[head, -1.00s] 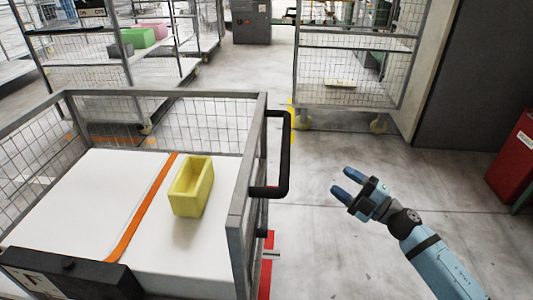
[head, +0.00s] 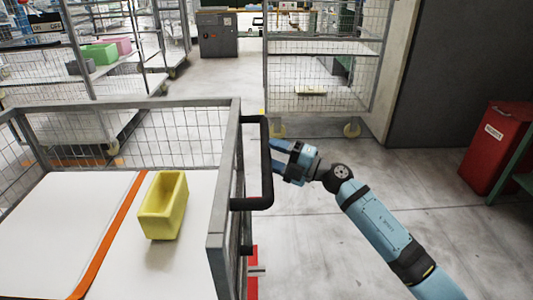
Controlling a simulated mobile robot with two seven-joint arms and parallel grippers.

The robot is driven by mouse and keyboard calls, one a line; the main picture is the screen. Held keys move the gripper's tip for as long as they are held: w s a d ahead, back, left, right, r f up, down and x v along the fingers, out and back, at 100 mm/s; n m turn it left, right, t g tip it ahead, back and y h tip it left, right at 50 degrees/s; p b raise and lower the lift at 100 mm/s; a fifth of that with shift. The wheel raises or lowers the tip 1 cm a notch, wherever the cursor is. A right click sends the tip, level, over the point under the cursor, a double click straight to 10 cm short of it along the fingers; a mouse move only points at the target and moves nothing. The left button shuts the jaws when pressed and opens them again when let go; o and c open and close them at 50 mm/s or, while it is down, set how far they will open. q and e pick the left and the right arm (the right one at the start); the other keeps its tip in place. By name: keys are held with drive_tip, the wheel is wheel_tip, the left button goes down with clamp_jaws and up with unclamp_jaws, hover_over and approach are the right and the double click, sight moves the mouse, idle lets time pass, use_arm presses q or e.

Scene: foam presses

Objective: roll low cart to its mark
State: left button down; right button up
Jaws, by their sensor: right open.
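The low cart (head: 223,225) fills the lower left of the head view. It has grey mesh sides and a white deck with an orange strip. A yellow open-topped foam block (head: 163,207) sits on the deck. A black handle (head: 266,180) stands out from the cart's right side. My right gripper (head: 277,155) is open at the handle's upright bar, coming from the right. Whether the fingers touch or straddle the bar cannot be told. My left gripper is not in view. No floor mark for the cart can be made out with certainty.
Tall mesh carts stand behind, one at back left with green and pink blocks (head: 99,54) and one at back centre (head: 325,75). A red bin (head: 495,147) stands by the dark wall at right. The floor (head: 330,240) right of the cart is clear.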

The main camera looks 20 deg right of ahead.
drive_tip(key=shift+x, duration=1.2)
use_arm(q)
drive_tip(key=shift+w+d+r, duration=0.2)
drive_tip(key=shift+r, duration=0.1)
use_arm(e)
clamp_jaws()
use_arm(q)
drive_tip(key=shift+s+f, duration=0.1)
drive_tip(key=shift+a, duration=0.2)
